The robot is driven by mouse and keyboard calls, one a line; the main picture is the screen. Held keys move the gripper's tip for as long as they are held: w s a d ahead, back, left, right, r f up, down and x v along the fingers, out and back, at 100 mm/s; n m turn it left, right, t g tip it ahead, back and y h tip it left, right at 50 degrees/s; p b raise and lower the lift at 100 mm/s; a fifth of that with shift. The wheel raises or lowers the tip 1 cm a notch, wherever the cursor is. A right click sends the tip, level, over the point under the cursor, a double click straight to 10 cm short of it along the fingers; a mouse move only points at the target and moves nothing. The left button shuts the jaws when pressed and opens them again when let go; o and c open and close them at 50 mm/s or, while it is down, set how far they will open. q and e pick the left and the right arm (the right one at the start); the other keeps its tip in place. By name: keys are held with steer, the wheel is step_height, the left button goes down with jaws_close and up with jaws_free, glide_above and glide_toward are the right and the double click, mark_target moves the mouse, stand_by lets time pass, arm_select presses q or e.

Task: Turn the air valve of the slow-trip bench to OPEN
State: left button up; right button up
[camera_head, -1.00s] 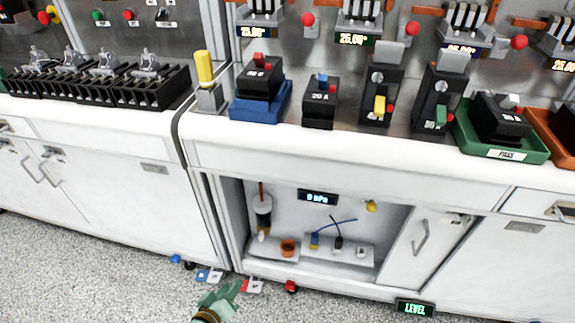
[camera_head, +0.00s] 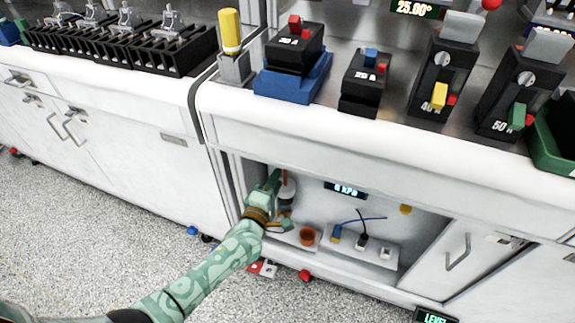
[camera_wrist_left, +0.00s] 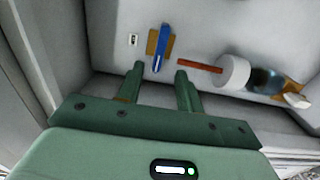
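In the left wrist view a blue lever (camera_wrist_left: 162,42) sits on a brass-coloured body on the pale wall of the open cabinet bay, probably the air valve; I cannot identify it in the head view. A small white label (camera_wrist_left: 133,40) is left of it. My left gripper (camera_wrist_left: 159,74) is open and empty, its fingers apart; the lever lies ahead, between the fingertip lines, with no visible contact. In the head view my left gripper (camera_head: 270,185) is at the left of the bay, partly hiding a white cylinder (camera_head: 287,190). My right gripper is not in view.
An orange-red rod (camera_wrist_left: 200,65) and white cylinder (camera_wrist_left: 233,72) are close right of my fingers.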

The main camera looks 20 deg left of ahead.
arm_select(q)
steer(key=w+b, duration=0.2)
steer(key=w, duration=0.5)
steer(key=shift+w+d+b, duration=0.15)
steer(key=shift+w+b, duration=0.15)
steer(key=shift+w, duration=0.1)
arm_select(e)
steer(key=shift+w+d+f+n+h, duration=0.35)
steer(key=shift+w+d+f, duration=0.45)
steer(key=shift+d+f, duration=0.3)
arm_select(q)
jaws_close()
